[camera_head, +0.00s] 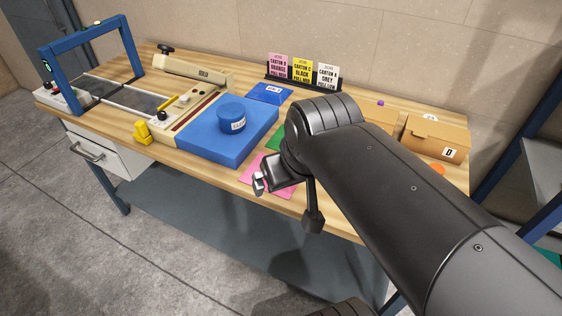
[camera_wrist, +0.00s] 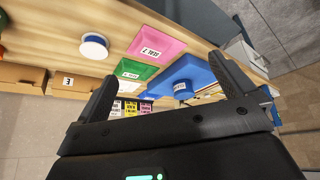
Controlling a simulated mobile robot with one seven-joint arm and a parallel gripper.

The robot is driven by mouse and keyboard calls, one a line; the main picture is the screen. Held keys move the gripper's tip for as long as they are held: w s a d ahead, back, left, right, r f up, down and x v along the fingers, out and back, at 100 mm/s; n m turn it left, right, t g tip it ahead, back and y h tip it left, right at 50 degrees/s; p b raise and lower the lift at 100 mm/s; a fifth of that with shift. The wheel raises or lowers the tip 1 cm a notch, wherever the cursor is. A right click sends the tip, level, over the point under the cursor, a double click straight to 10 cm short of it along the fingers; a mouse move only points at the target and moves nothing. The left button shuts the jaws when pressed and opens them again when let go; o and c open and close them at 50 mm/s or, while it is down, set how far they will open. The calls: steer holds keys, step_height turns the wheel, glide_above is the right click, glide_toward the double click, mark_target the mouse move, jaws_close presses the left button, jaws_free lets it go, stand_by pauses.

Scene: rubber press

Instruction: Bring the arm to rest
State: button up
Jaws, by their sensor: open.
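My arm reaches from the lower right of the head view over the front of the wooden table (camera_head: 221,172). My gripper (camera_head: 286,203) hangs above the table's front edge, near a pink pad (camera_head: 250,178). Its two fingers are spread apart with nothing between them, as the wrist view (camera_wrist: 164,72) also shows. The arm hides part of the table's right side. In the wrist view the pink pad (camera_wrist: 157,43), a green pad (camera_wrist: 135,70) and a blue block (camera_wrist: 188,72) lie beyond the fingers.
A blue cylinder (camera_head: 231,119) stands on the blue block (camera_head: 200,137). A beige sealer (camera_head: 190,100) and a blue-framed press (camera_head: 65,60) stand left. Cartons (camera_head: 427,135) stand right; a card rack (camera_head: 300,82) stands behind. Floor (camera_head: 60,200) is clear in front.

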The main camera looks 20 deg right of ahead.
steer(key=shift+s+f+m, duration=0.3)
steer(key=shift+s+f, duration=0.3)
steer(key=shift+d, duration=0.1)
